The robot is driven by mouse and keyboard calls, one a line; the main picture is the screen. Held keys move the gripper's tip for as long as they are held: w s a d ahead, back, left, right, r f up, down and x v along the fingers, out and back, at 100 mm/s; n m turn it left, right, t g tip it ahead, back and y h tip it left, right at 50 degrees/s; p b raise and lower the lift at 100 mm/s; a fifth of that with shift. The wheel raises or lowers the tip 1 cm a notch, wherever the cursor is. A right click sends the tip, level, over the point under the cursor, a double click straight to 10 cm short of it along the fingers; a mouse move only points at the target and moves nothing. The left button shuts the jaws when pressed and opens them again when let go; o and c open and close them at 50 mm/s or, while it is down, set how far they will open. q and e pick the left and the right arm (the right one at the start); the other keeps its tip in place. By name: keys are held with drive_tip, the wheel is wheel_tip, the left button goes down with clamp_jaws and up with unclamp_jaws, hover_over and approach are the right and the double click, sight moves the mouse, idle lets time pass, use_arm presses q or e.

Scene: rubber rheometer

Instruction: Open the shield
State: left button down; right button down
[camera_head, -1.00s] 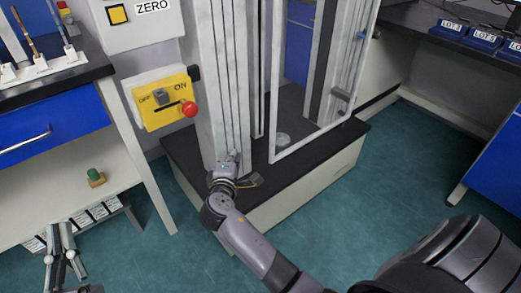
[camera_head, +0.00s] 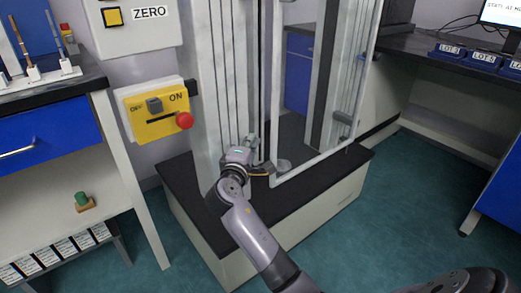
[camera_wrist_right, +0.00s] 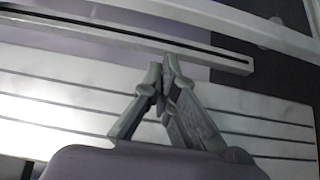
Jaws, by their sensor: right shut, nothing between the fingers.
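The shield (camera_head: 277,95) is a pale upright frame with a clear pane on the front of the tall test machine. Its bottom bar (camera_head: 318,162) runs just above the black base. It stands out at an angle from the left column. My right gripper (camera_head: 256,146) is low beside the shield's lower left corner, in front of the column. In the right wrist view the gripper (camera_wrist_right: 163,75) is shut and empty, over pale grooved metal, its tips near a slotted bar (camera_wrist_right: 150,38). Whether it touches the shield is not clear. My left gripper is out of view.
The black machine base (camera_head: 215,225) lies under my right arm. A yellow switch box (camera_head: 160,115) with a red knob is on the left, below a ZERO button panel (camera_head: 130,20). A blue-drawered bench (camera_head: 50,130) stands left. Teal floor (camera_head: 400,220) is clear at right.

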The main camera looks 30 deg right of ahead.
drive_tip(key=shift+s+d+b, duration=0.25)
drive_tip(key=shift+s+d, duration=0.05)
drive_tip(key=shift+s, duration=0.5)
drive_tip(key=shift+s+d+b, duration=0.2)
drive_tip(key=shift+s+d, duration=0.1)
drive_tip(key=shift+s, duration=0.5)
drive_tip(key=shift+s, duration=0.1)
